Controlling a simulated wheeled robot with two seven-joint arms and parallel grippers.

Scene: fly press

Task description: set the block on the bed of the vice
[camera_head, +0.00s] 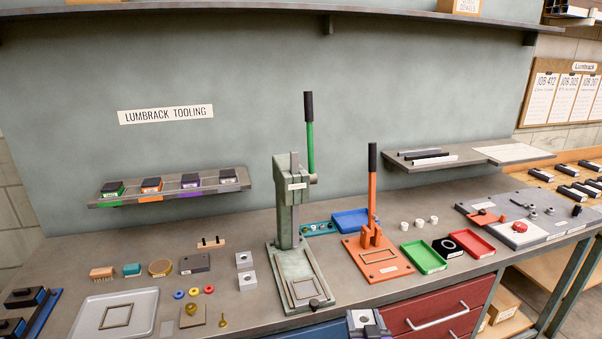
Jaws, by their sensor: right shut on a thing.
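My right gripper (369,328) is at the bottom edge, right of centre, in front of the bench and its red drawer. It is shut on a small grey metal block (366,317) with a dark spot on its top; the fingers and the frame edge hide part of it. The block is apart from the bench top. No part here is plainly a vice: a green lever press (290,200) with a framed plate at its foot stands mid-bench, and an orange lever tool (370,240) on a flat orange base stands right of it. My left gripper is not in view.
Two similar metal blocks (247,281) stand left of the green press. A pale tray (88,324) lies at the left. Green (423,257), red (473,243) and blue (351,221) trays lie around the orange tool. A panel with a red button (519,227) is at the right.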

